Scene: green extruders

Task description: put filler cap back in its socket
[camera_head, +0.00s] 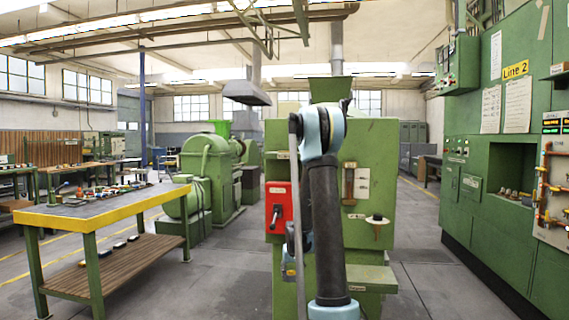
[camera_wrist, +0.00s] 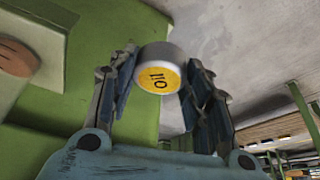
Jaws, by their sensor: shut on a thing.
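The filler cap (camera_wrist: 158,72) is a short pale grey cylinder with a yellow face marked "Oil". In the wrist view it sits between the fingertips of my gripper (camera_wrist: 160,66), which is shut on it. The yellow face points toward the wrist camera. A green machine surface (camera_wrist: 130,25) lies behind the cap; I cannot tell the gap. In the head view the green machine (camera_head: 378,155) stands straight ahead, partly behind my arm. The cap cannot be made out there, and I cannot make out its socket in either view.
A red box with a lever (camera_head: 278,206) is on the machine's front left. A small ledge (camera_head: 377,219) with a dark knob is on its right. A yellow-edged workbench (camera_head: 100,209) stands left. A tall green control cabinet (camera_head: 490,190) stands right. Open floor lies on both sides.

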